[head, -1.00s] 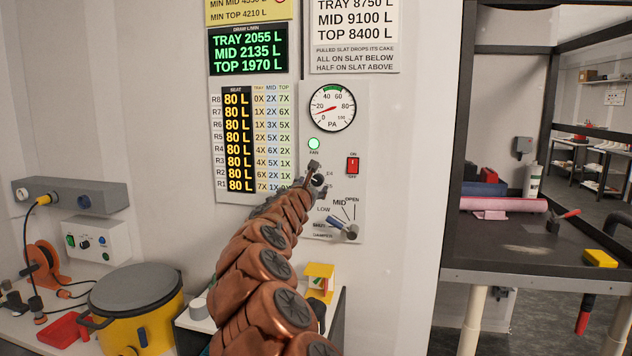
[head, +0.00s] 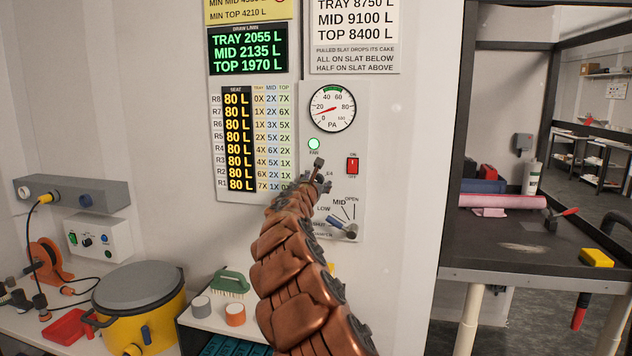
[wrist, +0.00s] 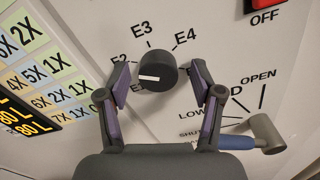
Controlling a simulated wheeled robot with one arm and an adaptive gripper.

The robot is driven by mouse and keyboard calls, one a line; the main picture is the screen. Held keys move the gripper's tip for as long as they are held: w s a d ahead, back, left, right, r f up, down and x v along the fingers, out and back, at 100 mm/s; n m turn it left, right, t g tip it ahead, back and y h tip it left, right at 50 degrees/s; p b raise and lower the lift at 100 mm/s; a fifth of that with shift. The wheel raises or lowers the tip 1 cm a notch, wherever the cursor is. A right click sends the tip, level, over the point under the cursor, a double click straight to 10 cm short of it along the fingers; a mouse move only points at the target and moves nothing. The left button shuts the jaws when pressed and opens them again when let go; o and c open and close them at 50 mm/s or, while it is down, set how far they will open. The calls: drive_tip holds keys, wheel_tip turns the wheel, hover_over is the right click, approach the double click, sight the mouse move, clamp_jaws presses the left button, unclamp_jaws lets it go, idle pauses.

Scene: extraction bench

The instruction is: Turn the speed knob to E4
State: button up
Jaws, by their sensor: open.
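The speed knob (wrist: 157,72) is black and round with a white pointer line. Labels E2, E3 and E4 and a partly hidden E1 surround it in the wrist view. The line points left, roughly between E1 and E2. My gripper (wrist: 160,84) is open, with one finger on each side of the knob and a visible gap to both. In the head view my gripper (head: 317,178) is at the wall panel (head: 361,120) and hides the knob and most of its scale.
To the upper right is the red on/off switch (head: 352,166); a green lamp (head: 314,144) glows above. A yellow pot (head: 140,305) and a shelf with a green brush (head: 230,281) stand lower left.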

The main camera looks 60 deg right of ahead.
drive_tip(key=shift+c, duration=0.3)
drive_tip(key=c, duration=1)
drive_tip(key=shift+w+a, duration=0.15)
drive_tip(key=shift+a, duration=0.1)
drive_tip(key=shift+c, duration=0.4)
drive_tip(key=shift+s+d+f+m+b, duration=0.1)
drive_tip(key=shift+m+b, duration=3.15)
drive_tip(key=shift+m, duration=0.7)
drive_tip(key=shift+s+d+m+b, duration=0.1)
drive_tip(key=shift+d+m+b, duration=0.05)
drive_tip(key=shift+m+b, duration=3.4)
drive_tip(key=shift+s+d+f+m+b, duration=0.1)
drive_tip(key=shift+m+b, duration=2.8)
drive_tip(key=shift+m, duration=1.4)
drive_tip(key=shift+r+m, duration=0.15)
drive_tip(key=shift+m, duration=0.15)
